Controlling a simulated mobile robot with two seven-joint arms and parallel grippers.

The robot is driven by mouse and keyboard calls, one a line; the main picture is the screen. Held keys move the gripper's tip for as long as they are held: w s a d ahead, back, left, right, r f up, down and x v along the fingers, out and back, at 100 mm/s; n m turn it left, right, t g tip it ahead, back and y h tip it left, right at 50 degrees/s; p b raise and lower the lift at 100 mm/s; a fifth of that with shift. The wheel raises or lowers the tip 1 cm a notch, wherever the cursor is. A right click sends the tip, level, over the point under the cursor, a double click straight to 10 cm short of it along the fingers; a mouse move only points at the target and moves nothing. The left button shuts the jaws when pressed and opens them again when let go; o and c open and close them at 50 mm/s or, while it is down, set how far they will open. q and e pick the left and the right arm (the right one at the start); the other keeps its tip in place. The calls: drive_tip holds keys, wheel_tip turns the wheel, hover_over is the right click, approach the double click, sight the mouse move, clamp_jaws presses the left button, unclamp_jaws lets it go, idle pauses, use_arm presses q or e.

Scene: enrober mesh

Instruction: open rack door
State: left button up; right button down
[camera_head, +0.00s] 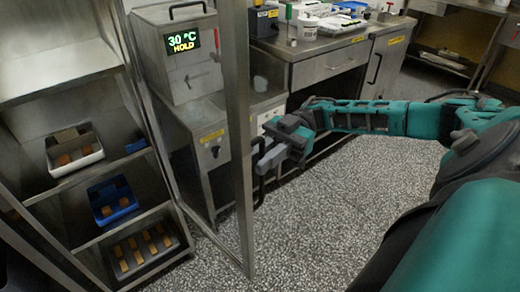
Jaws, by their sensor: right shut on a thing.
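The steel rack (58,190) stands at the left with its shelves exposed. Its metal-framed door (238,120) stands swung out from the rack, its free upright nearest the middle of the view. The dark door handle (259,190) is on that upright. My right gripper (268,158) is shut on the handle, its fingers partly hiding the handle's upper part. My left gripper is not in view.
The rack holds a white tray (53,170), a blue tray (96,208) and a dark tray (120,275) with brown pieces. A steel unit (190,75) reading 30 °C HOLD stands behind the door. Speckled floor (335,205) is clear right of the door.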

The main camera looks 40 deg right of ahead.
drive_tip(key=c, duration=1.3)
unclamp_jaws()
drive_tip(key=shift+c, duration=0.2)
drive_tip(key=shift+w+d, duration=0.1)
drive_tip(key=shift+d, duration=0.05)
use_arm(q)
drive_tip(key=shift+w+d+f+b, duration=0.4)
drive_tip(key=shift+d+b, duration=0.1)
drive_tip(key=shift+b, duration=0.7)
use_arm(e)
drive_tip(key=w+d, duration=0.1)
drive_tip(key=d, duration=1.1)
drive_tip(key=shift+w+d, duration=0.3)
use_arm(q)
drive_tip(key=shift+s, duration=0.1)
